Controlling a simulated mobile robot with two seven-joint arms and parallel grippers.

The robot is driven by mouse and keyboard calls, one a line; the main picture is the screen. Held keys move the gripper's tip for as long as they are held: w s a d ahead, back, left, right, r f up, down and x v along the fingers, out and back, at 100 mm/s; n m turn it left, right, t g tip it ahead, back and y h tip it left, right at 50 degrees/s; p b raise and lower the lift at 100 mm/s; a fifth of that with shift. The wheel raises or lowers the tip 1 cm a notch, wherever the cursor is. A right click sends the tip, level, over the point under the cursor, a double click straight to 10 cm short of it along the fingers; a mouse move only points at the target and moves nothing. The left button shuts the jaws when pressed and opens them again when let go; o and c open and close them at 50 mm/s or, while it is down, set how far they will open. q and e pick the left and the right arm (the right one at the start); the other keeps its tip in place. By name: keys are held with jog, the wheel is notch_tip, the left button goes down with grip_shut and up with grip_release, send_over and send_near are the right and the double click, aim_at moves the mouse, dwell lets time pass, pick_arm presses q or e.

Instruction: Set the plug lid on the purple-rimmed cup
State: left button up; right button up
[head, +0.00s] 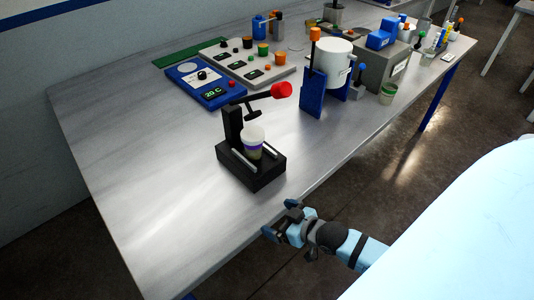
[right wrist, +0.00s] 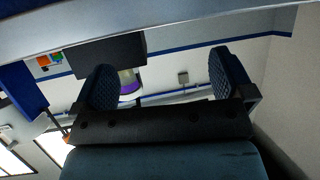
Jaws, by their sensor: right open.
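The purple-rimmed cup (head: 254,153) stands upright on the black lever press (head: 262,179), under its raised arm with a red knob. It also shows in the right wrist view (right wrist: 128,75), where the picture is upside down. A white piece (head: 252,133), apparently the plug lid, sits on top of the purple rim; I cannot tell how deep it is seated. My right gripper (head: 281,218) is open and empty, at the table's front edge, apart from the press and cup. In the right wrist view the cup shows beyond the spread fingers (right wrist: 165,78). My left gripper is not in view.
The grey table (head: 140,150) has free room left of the press. A blue scale-like device (head: 205,86) and a grey control panel (head: 250,65) stand behind.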

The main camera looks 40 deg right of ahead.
jog(key=s+a+f+g, duration=0.1)
jog(key=s+a+f, duration=0.5)
jog(key=a, duration=0.4)
jog(key=shift+s+a+g, duration=0.15)
jog(key=shift+a+g, duration=0.05)
jog(key=shift+g, duration=0.2)
jog(key=r+p, duration=0.4)
jog(key=shift+d, duration=0.2)
jog(key=shift+r, duration=0.1)
